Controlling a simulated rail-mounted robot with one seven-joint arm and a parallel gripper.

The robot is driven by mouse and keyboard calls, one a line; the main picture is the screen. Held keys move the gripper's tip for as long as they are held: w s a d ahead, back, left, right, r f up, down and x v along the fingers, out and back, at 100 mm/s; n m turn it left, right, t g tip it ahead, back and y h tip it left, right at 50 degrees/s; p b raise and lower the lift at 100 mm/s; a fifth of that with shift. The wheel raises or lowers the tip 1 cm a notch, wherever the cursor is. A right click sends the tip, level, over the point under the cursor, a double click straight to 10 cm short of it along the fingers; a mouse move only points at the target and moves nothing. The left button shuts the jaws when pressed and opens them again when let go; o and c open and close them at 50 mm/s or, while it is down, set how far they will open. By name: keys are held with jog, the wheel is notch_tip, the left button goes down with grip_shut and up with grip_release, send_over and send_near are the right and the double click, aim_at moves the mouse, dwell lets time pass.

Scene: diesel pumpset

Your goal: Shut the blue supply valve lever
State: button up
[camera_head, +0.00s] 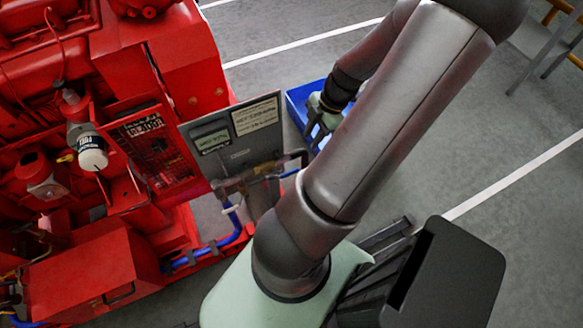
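A thin blue strip (288,173), which looks like the blue valve lever, lies along the right end of a brownish pipe assembly (240,183) just below a grey panel. It runs roughly in line with that pipe, and its right end meets the edge of my arm, so I cannot see its full length. My gripper (316,128) is pale green and dark, and shows to the upper right of the strip, apart from it in the picture. My arm partly covers the gripper. Its fingertips are too small and hidden to tell whether they are open.
A red diesel pumpset (90,270) fills the left side. The grey panel (238,150) with labels stands on its right edge. A blue pipe (236,222) bends down below the valve. A blue bin (296,97) sits on the floor behind my gripper. The grey floor at right is mostly clear.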

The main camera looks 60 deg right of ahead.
aim_at(292, 171)
jog(key=b+x, duration=0.1)
jog(key=x, duration=1.4)
grip_shut()
